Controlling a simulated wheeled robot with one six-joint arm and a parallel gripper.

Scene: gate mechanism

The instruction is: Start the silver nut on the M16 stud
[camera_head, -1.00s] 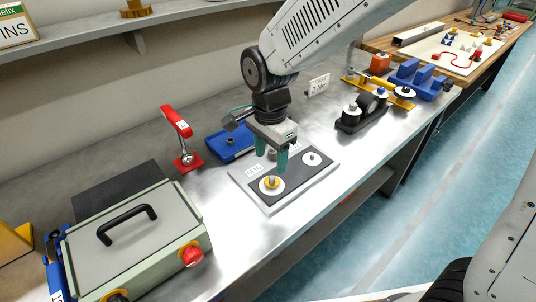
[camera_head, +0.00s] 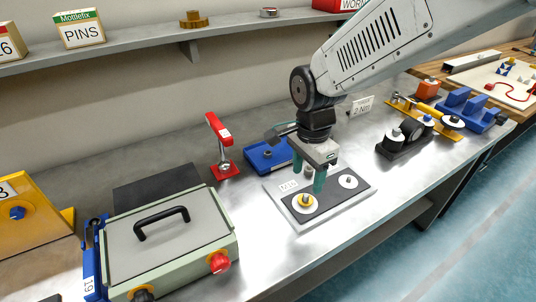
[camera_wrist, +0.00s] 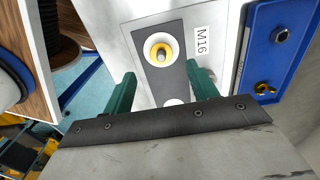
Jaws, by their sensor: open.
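A grey plate (camera_head: 352,198) with a dark strip lies on the bench. Its M16 label (camera_wrist: 203,42) is beside a white disc (camera_wrist: 147,45) with a yellow ring (camera_wrist: 154,57) around a grey stud (camera_wrist: 161,54). In the head view this spot (camera_head: 305,201) is just in front of my gripper (camera_head: 308,182). My gripper points down, open, with its green fingers apart above the plate. A small silver piece (camera_head: 308,171) shows between them in the head view; I cannot tell if it is the silver nut. A dark grey nut (camera_wrist: 281,35) lies in the blue tray.
The blue tray (camera_head: 258,158) is behind the plate and also holds a brass wing nut (camera_wrist: 264,88). A red clamp (camera_head: 218,135) stands left of it. A green-grey box (camera_head: 205,228) with a black handle is at front left. Black rollers (camera_head: 394,150) stand to the right.

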